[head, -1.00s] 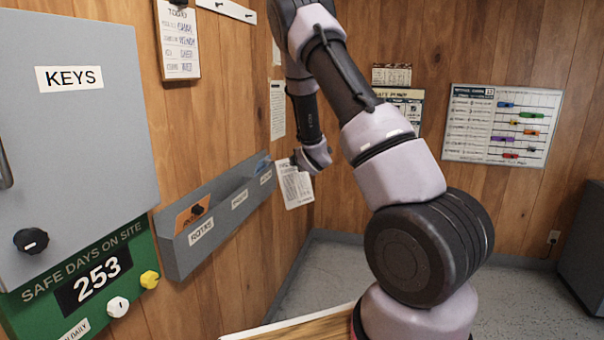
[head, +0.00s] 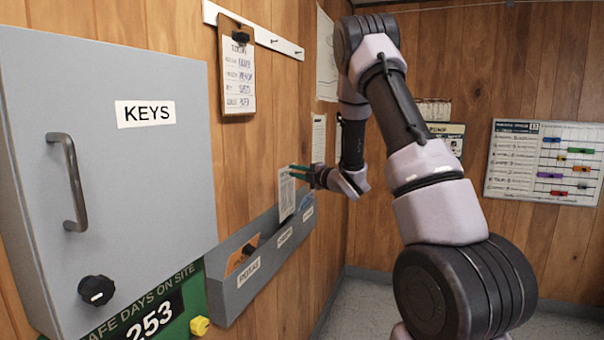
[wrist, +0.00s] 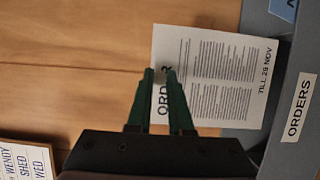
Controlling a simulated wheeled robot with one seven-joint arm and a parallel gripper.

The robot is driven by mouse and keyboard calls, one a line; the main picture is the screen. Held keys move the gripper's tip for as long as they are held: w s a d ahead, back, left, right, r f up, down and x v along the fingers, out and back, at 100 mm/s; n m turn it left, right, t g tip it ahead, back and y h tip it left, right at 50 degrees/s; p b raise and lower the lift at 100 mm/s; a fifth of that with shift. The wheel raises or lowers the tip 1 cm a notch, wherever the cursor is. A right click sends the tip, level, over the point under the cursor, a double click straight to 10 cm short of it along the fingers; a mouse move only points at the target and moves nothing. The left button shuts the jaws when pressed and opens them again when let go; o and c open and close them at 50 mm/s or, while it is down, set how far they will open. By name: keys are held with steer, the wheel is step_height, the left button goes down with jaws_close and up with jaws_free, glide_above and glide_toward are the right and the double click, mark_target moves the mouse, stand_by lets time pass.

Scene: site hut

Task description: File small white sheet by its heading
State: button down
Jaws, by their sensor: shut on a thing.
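A small white sheet (head: 286,192) hangs upright above the middle pocket of a grey wall rack (head: 225,292). In the wrist view the sheet (wrist: 222,85) has a heading that reads "ORDER", its end covered by a finger, and "TILL 29 NOV" at its foot. My gripper (head: 300,172) is shut on the sheet's top edge; its green fingers also show in the wrist view (wrist: 160,76). The sheet's foot overlaps the rack beside an "ORDERS" label (wrist: 299,107); I cannot tell whether it is inside the pocket. The near pocket's label (head: 240,272) reads "ROTAS".
An orange item (head: 241,256) stands in the near pocket and a blue one (head: 305,199) in the far pocket. A grey key cabinet (head: 120,190) juts out at left. A clipboard (head: 237,70) hangs above the rack, with a peg rail (head: 262,35) beside it.

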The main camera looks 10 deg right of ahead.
mark_target(287, 180)
steer(key=shift+w+a+f, duration=0.1)
steer(key=shift+w+a, duration=0.35)
steer(key=shift+a, duration=0.15)
steer(key=shift+w+a, duration=0.15)
steer(key=shift+a, duration=0.05)
steer(key=shift+w+a, duration=0.2)
steer(key=shift+a, duration=0.05)
stand_by(0.7)
steer(key=shift+f, duration=0.2)
steer(key=shift+f, duration=1.35)
steer(key=shift+f, duration=0.15)
steer(key=shift+f, duration=1.4)
steer(key=shift+f, duration=0.1)
